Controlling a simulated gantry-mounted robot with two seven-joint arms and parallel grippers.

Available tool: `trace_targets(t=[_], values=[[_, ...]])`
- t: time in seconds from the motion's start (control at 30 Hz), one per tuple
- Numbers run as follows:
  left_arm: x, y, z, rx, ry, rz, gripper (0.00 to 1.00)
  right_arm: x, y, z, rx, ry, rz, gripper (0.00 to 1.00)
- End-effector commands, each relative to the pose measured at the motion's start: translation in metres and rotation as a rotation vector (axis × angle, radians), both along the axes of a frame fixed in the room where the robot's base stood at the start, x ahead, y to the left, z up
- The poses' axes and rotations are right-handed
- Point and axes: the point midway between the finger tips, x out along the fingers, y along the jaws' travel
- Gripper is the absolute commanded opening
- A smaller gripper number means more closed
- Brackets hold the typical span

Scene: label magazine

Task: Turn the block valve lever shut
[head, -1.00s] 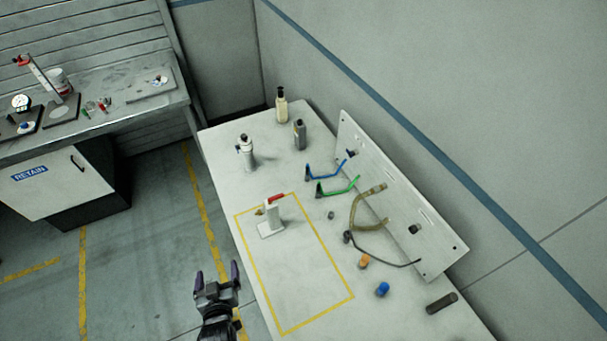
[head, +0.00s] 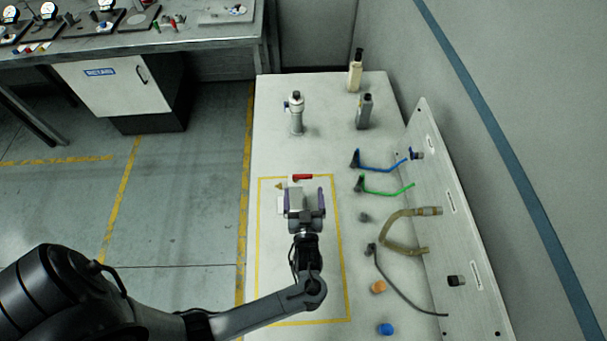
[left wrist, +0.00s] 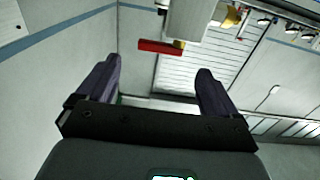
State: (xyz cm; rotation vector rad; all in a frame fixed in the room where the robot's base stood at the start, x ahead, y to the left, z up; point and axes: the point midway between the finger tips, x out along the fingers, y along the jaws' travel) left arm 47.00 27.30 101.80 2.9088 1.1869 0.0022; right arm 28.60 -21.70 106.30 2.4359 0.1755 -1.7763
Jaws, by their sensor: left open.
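The block valve is a pale block on a flat base (head: 281,205) inside the yellow outline on the bench. Its red lever (head: 302,177) shows just beyond my left gripper (head: 304,196), pointing to the right. A small brass fitting (head: 279,186) sticks out at the left. My left gripper is open, and its body covers most of the valve in the head view. In the left wrist view the red lever (left wrist: 160,47) lies crosswise beyond the open purple fingers (left wrist: 156,80), apart from them. The pale valve body (left wrist: 198,18) is at the top. My right gripper is not in view.
Bottles (head: 355,75) and a metal cylinder (head: 296,112) stand at the back of the bench. Right are blue and green hooked tubes (head: 385,190), a tan hose (head: 392,235) and an upright panel (head: 450,220). Orange and blue caps (head: 386,329) lie near the front.

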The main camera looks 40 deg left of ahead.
Motion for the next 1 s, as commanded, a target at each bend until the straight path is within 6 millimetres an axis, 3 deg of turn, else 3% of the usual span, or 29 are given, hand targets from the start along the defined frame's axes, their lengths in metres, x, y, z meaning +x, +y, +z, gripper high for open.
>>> trace_targets(t=[0.4, 0.9, 1.0], values=[[0.044, 0.043, 0.001, 0.001, 0.001, -0.001, 0.94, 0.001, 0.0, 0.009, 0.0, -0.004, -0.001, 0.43], [0.052, 0.052, 0.0, -0.001, 0.001, 0.0, 0.94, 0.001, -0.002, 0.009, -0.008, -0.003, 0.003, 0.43], [0.052, 0.052, 0.0, -0.001, 0.001, -0.001, 0.8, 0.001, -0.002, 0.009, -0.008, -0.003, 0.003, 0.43]])
